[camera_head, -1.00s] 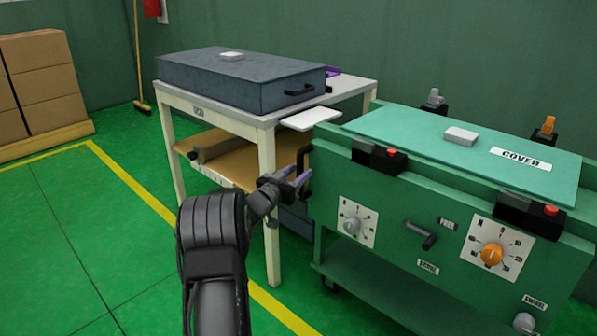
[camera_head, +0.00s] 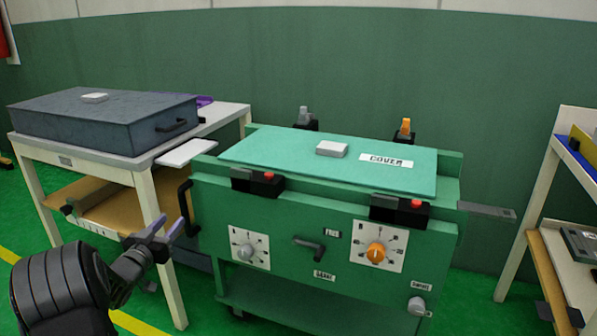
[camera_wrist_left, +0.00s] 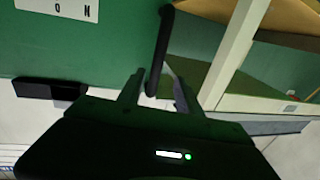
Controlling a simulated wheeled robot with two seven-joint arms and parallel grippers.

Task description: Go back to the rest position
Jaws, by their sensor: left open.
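My left gripper (camera_head: 160,232) is at the lower left of the head view, in front of the left side of the green machine (camera_head: 330,210). It is open and empty. In the left wrist view its two fingers (camera_wrist_left: 155,90) stand apart, with the black side handle (camera_wrist_left: 160,45) showing beyond and between them. In the head view that black handle (camera_head: 188,205) is on the machine's left end, just right of and behind the fingertips. I cannot tell whether they touch. My right gripper is not in view.
A white-topped table (camera_head: 230,112) with a dark grey case (camera_head: 105,120) stands left of the machine. The machine carries a cover plate (camera_head: 290,150), knobs, a crank and clamps. A shelf unit (camera_head: 545,200) stands at the right.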

